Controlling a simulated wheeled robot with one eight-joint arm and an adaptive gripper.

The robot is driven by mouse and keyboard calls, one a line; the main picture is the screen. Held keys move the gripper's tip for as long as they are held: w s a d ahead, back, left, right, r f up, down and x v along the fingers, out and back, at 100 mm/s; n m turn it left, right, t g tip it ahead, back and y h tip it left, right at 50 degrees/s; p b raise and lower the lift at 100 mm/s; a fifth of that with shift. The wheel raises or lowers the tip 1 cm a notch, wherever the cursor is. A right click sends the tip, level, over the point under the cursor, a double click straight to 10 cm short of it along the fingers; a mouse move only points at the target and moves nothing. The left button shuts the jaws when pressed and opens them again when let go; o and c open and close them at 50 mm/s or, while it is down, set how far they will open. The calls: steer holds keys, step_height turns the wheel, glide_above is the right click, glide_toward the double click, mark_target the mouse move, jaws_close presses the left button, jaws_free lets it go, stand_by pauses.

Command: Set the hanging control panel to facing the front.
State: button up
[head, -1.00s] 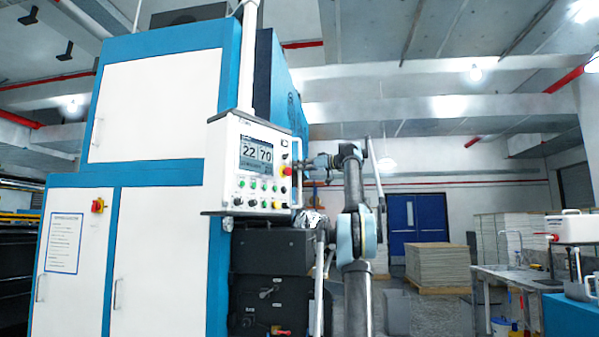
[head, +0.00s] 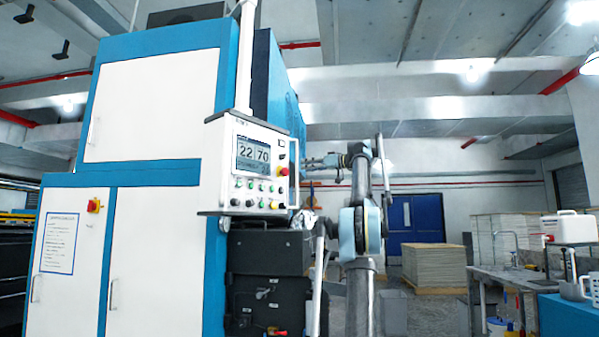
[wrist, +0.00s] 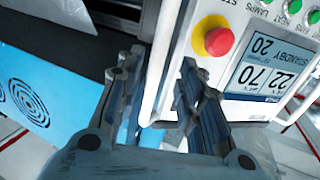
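The hanging control panel (head: 222,160) is a white box on a white post, left of centre in the head view. Its screen reads 22 and 70, and its face points toward the head camera, angled slightly right. The panel's red button (wrist: 219,41) and screen lie right of the fingers. Contact is not visible.
A large white and blue machine (head: 150,110) stands behind and left of the panel. A dark machine unit (head: 268,252) is below it. Stacked sheets (head: 434,266) and a sink bench (head: 500,275) are at the right. Open floor shows between them.

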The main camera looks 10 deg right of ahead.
steer(key=shift+v, duration=2.75)
